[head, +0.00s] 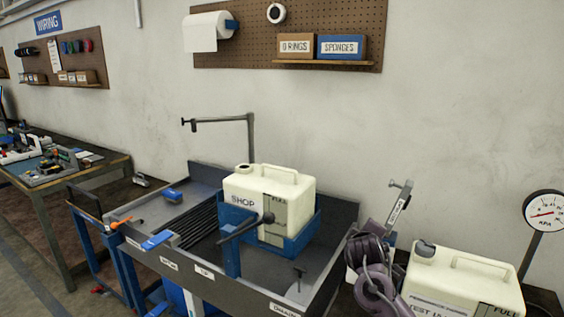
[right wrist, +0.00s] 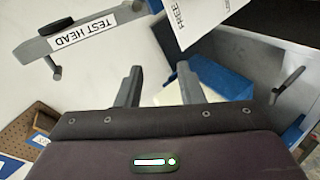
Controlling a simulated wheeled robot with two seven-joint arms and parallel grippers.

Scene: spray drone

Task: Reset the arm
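My right arm shows at the lower right of the head view, beside the cream "TEST" tank. Its gripper's fingertips are hard to make out there. In the right wrist view my right gripper (right wrist: 158,85) is open, with its two grey fingers apart and nothing between them. A grey arm labelled "TEST HEAD" (right wrist: 85,35) shows to the left of the fingers, apart from them; the post also shows in the head view (head: 398,205). My left gripper is not in the head view.
A cream "SHOP" tank (head: 245,195) sits in a blue cradle (head: 303,240) in the grey sink tray (head: 335,222). The "TEST" tank (head: 465,280) stands right of my arm. A gauge (head: 544,211) is at far right. A bent grey pipe (head: 250,135) rises behind the tray.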

